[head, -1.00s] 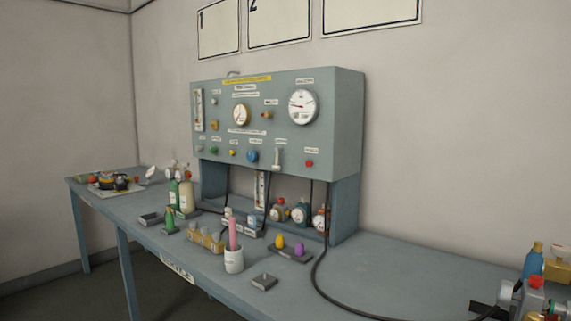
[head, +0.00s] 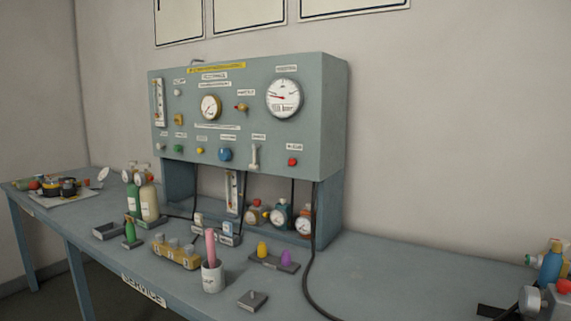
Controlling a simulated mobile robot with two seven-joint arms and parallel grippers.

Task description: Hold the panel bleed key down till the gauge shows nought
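The grey-green test panel (head: 250,120) stands on the bench against the wall. A large white gauge (head: 283,98) sits at its upper right, its red needle pointing left; the scale is too small to read. A smaller cream-faced gauge (head: 210,107) sits left of it. Along the lower row are a red key (head: 292,162) at the right, a white lever (head: 254,156), a blue knob (head: 225,154), a yellow button (head: 200,151) and a green knob (head: 179,149). The labels are too blurred to tell which is the bleed key. Neither gripper shows.
A white cup (head: 213,278) with a pink rod stands near the bench's front edge. A small grey block (head: 253,300) and a tray with yellow and purple pieces (head: 274,261) lie nearby. A black hose (head: 309,270) runs down across the bench.

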